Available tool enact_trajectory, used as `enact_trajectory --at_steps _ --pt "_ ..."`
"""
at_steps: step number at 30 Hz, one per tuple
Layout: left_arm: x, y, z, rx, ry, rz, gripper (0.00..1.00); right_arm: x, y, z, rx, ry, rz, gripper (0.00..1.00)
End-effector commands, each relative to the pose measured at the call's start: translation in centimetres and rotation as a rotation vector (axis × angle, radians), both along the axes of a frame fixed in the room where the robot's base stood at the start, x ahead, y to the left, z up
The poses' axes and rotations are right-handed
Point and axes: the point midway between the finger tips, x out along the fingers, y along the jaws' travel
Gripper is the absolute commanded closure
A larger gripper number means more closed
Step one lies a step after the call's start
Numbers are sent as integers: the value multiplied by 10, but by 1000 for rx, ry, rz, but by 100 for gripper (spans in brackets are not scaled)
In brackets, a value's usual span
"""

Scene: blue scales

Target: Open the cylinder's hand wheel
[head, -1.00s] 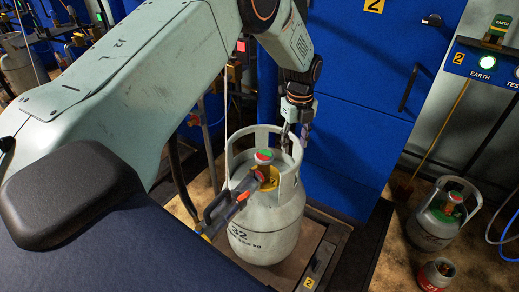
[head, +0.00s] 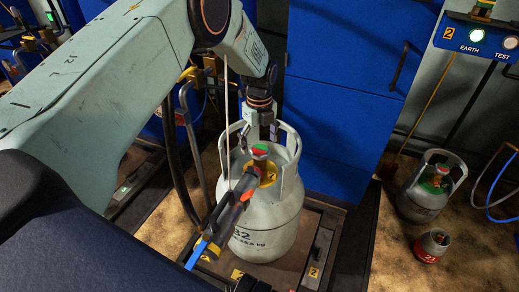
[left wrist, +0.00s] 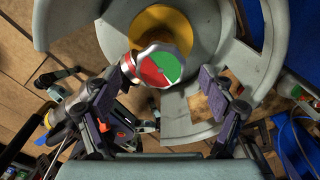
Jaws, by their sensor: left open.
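The grey gas cylinder (head: 268,220), marked 32, stands upright on a scale (head: 318,250). Its hand wheel (head: 260,150), with a red and green top, sits on the valve inside the collar. The hand wheel also shows in the left wrist view (left wrist: 163,66), between and slightly ahead of the fingers. My left gripper (head: 258,138) is over the collar, just behind and above the hand wheel. In the left wrist view it is open (left wrist: 167,72), with a finger on each side of the wheel and nothing held. My right gripper is not in view.
The cylinder's collar (head: 290,150) rises around the wheel. A blue cabinet (head: 345,85) stands behind.

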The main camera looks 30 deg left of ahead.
Motion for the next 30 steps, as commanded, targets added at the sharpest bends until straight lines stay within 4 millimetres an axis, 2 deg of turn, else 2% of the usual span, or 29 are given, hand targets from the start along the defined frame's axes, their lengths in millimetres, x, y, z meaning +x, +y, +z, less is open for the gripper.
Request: enact_trajectory --at_steps 5,14,30 --pt "1 -3 -15 0 -2 -1 18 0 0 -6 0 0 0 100" --pt "1 -4 -16 0 -2 -1 18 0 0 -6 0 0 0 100" --pt "0 0 -16 0 -4 0 63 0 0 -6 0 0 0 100"
